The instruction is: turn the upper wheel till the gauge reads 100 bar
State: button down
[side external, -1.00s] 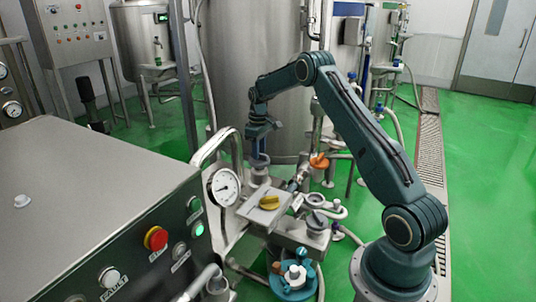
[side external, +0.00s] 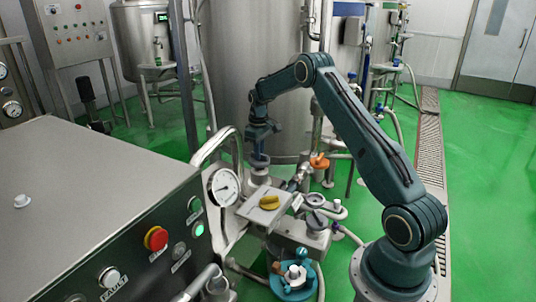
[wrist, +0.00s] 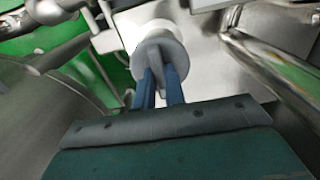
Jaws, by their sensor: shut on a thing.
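The upper wheel (wrist: 160,52) is a small pale grey round piece in the wrist view. My gripper (wrist: 160,88) is shut on it, with its two blue fingers against the piece. In the side external view my gripper (side external: 258,160) points down at the far end of the steel block, and the wheel is mostly hidden there. The gauge (side external: 224,187) is a round white dial to the left of my gripper. Its needle shows, but the scale is too small to read.
A yellow knob (side external: 270,201) sits on the block near my gripper. A bent steel pipe (side external: 217,137) rises close to my gripper's left. A steel cabinet (side external: 85,195) fills the left.

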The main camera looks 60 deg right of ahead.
jog(key=shift+m, duration=0.4)
jog(key=m, duration=0.3)
jog(key=shift+m, duration=0.3)
jog(key=m, duration=0.4)
jog(key=shift+r, duration=0.1)
jog(key=c, duration=1.5)
grip_release()
jog(key=shift+o, duration=0.2)
notch_tip(320, 180, up, 14)
